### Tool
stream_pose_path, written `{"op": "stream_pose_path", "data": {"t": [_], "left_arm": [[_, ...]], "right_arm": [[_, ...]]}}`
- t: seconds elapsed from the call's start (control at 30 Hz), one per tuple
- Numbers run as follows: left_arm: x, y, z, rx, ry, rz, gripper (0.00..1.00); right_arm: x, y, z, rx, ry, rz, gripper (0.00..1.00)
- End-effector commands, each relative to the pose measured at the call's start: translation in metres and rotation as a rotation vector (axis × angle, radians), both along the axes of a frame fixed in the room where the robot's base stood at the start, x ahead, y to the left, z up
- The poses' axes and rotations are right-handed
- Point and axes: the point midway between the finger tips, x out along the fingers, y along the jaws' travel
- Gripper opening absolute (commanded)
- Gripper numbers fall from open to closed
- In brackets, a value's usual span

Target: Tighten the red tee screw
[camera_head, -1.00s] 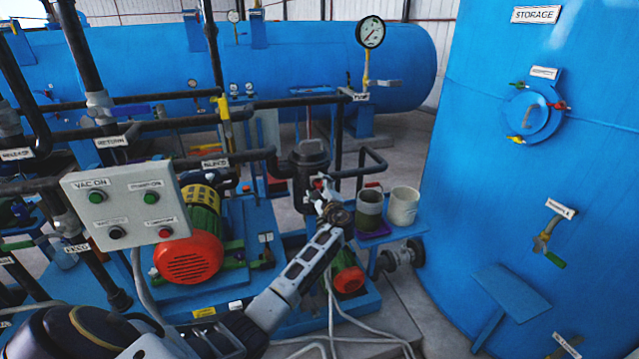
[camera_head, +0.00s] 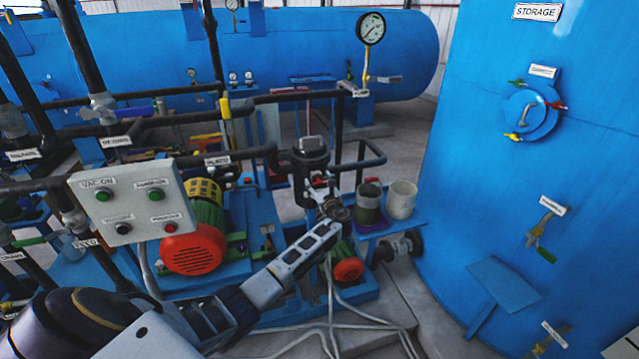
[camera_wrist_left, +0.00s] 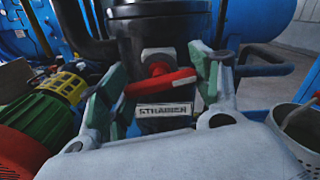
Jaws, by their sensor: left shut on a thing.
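The red tee screw (camera_wrist_left: 160,82) is on the front of the dark strainer (camera_wrist_left: 160,22), above a "STRAINER" label, in the left wrist view. Its red bar lies across between the green-padded fingers of my left gripper (camera_wrist_left: 156,84), slightly higher at its right end. My left gripper is shut on this bar, one finger at each end. In the head view my left gripper (camera_head: 322,192) reaches the front of the strainer (camera_head: 309,158), and it mostly hides the screw there. My right gripper is not in view.
Two cups, one grey-green (camera_head: 368,203) and one pale (camera_head: 401,200), stand close to the right of my left gripper. A control box (camera_head: 130,200) and a green-and-red motor (camera_head: 195,248) are to the left. Black pipes surround the strainer. The blue storage tank (camera_head: 540,150) fills the right.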

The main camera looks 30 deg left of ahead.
Motion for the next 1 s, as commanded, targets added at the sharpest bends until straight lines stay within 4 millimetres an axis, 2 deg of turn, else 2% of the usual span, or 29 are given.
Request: {"op": "stream_pose_path", "data": {"t": [0.4, 0.97, 1.0], "left_arm": [[-0.001, -0.0011, -0.0044, 0.138, 0.169, -0.002, 0.4], [-0.0013, -0.0014, -0.0054, 0.158, 0.194, -0.002, 0.4], [-0.0013, -0.0014, -0.0053, 0.158, 0.194, -0.002, 0.69]], "right_arm": [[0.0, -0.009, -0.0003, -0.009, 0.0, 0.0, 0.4], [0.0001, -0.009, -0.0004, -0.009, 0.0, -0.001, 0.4], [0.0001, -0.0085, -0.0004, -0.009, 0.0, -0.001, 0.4]]}}
